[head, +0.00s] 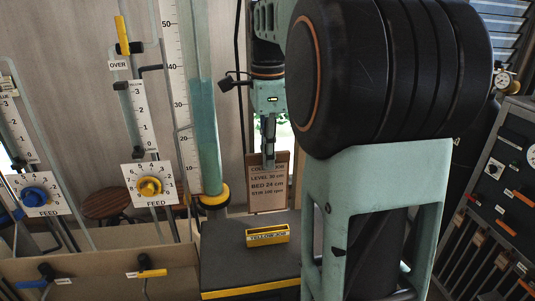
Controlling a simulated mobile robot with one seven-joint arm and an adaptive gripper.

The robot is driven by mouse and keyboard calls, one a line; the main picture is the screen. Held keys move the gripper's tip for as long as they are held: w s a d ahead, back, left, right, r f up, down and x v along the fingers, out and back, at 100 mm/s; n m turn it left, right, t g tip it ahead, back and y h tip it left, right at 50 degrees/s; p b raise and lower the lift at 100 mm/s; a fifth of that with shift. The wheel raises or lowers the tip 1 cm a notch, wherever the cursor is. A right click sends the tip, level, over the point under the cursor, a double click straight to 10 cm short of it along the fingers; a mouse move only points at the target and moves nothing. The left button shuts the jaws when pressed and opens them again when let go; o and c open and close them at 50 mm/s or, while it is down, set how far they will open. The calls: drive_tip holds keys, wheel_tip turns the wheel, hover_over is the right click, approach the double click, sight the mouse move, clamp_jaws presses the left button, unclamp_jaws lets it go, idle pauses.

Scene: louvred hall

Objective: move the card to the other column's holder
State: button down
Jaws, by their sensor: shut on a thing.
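The card (266,197) is a brown board with printed lines, including "LEVEL 30 cm" and "BED 24 cm". It hangs upright, gripped by its top edge. My gripper (269,162) points down and is shut on the card. A yellow holder (267,236) with lettering that looks like "YELLOW JOB" lies on the dark bench top (230,265). In the head view the card's lower edge is above this holder with a small gap. A second holder is not in view. The yellow-collared clear column (205,110) stands left of the card.
A yellow feed dial (148,187) and a blue feed dial (36,194) are at left. Yellow and blue valve handles are on the tan front panel (100,265). A dark instrument panel (503,190) stands at right. My arm hides much of the right middle.

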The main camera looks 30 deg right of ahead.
drive_tip(key=b, duration=0.2)
hover_over(267, 193)
drive_tip(key=shift+w+d+f, duration=0.1)
drive_tip(key=shift+f, duration=2.4)
drive_tip(key=shift+f+b, duration=1.8)
drive_tip(key=shift+f, duration=1)
drive_tip(key=shift+r, duration=0.1)
drive_tip(key=c, duration=2)
unclamp_jaws()
drive_tip(key=shift+o, duration=0.2)
wheel_tip(267, 193, up, 7)
drive_tip(key=p, duration=0.6)
drive_tip(key=shift+p, duration=0.35)
